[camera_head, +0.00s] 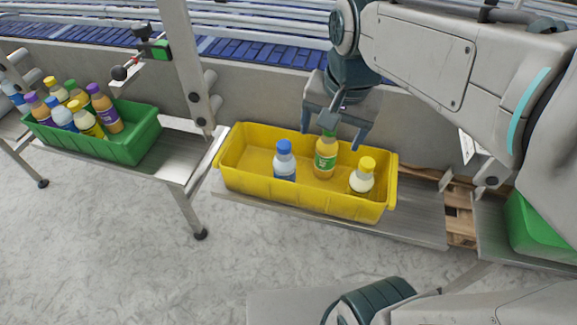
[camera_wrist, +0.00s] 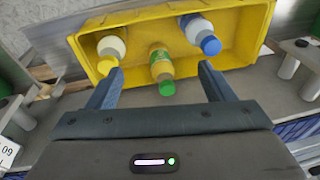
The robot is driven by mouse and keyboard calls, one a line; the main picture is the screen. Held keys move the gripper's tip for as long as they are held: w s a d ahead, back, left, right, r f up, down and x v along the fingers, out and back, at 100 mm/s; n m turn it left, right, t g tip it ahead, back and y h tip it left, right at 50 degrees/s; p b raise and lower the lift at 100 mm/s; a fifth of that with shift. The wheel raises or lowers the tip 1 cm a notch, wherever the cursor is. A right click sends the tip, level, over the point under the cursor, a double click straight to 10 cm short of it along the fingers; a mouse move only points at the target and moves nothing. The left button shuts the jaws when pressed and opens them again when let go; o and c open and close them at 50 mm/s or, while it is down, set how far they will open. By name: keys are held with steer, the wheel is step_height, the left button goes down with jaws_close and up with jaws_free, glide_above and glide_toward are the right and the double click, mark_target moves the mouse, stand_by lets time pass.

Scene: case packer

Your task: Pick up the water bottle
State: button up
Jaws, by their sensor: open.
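The water bottle (camera_head: 284,163), clear with a blue cap and blue label, stands in the yellow bin (camera_head: 232,172), left of two other bottles. In the wrist view it shows at the upper right (camera_wrist: 198,32). My gripper (camera_head: 333,138) is open and empty above the bin. Its fingers straddle the line of the orange juice bottle (camera_head: 325,158) with a green cap, not the water bottle. In the wrist view my gripper (camera_wrist: 161,68) has that juice bottle between its fingertips' lines, with the water bottle beyond the right finger.
A white bottle with a yellow cap (camera_head: 362,178) stands at the bin's right end. The bin's left part is empty. A green bin (camera_head: 143,140) with several bottles is at left, another green bin (camera_head: 532,228) at right. A wall and blue roller conveyor (camera_head: 228,48) lie behind.

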mark_target(284, 156)
steer(key=w+a+m+b, duration=0.1)
steer(key=w+a+m, duration=0.1)
steer(key=w+a+m+g+b, duration=0.1)
steer(key=w+a+m, duration=0.1)
steer(key=a, duration=0.1)
steer(key=w+a+m+g+b, duration=0.1)
steer(key=w+a, duration=0.1)
steer(key=shift+w+a+f+m, duration=0.25)
steer(key=shift+f+m, duration=0.15)
steer(key=shift+w+a+f+h+b, duration=0.1)
steer(key=shift+a+h+b, duration=0.1)
steer(key=shift+h+b, duration=0.1)
steer(key=shift+m, duration=0.3)
step_height(284, 156, down, 13)
steer(key=shift+w+f, duration=0.1)
steer(key=shift+f, duration=0.1)
steer(key=c, duration=1.4)
steer(key=shift+c, duration=0.9)
steer(key=shift+r, duration=0.2)
